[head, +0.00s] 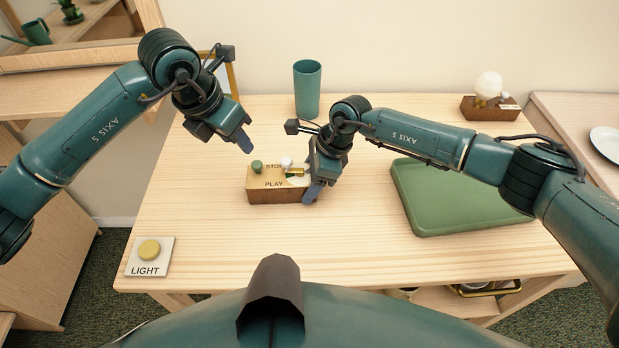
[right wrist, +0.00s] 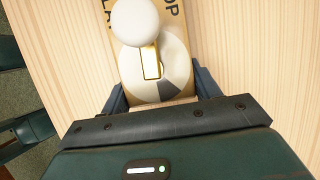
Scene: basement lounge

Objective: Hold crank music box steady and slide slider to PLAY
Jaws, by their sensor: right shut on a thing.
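The crank music box (head: 258,196) is a small wooden box near the table's middle, with STOP and PLAY lettered on top. Its green slider knob (head: 257,167) sits at the left, level with STOP. The brass crank (head: 295,171) with a white knob (head: 287,162) is at the right end; the crank (right wrist: 151,62) lies over a white and grey disc (right wrist: 176,72) in the right wrist view. My right gripper (head: 317,183) is shut on the box's right end, one finger on each side. My left gripper (head: 243,143) hangs above and behind the box's left end, apart from it; its opening is unclear.
A green tray (head: 470,222) lies right of the box. A teal cup (head: 307,90) stands at the back. A lamp on a wooden base (head: 487,107) is at the back right. A LIGHT button plate (head: 149,256) sits at the front left. The wooden table (head: 330,255) is clear in front.

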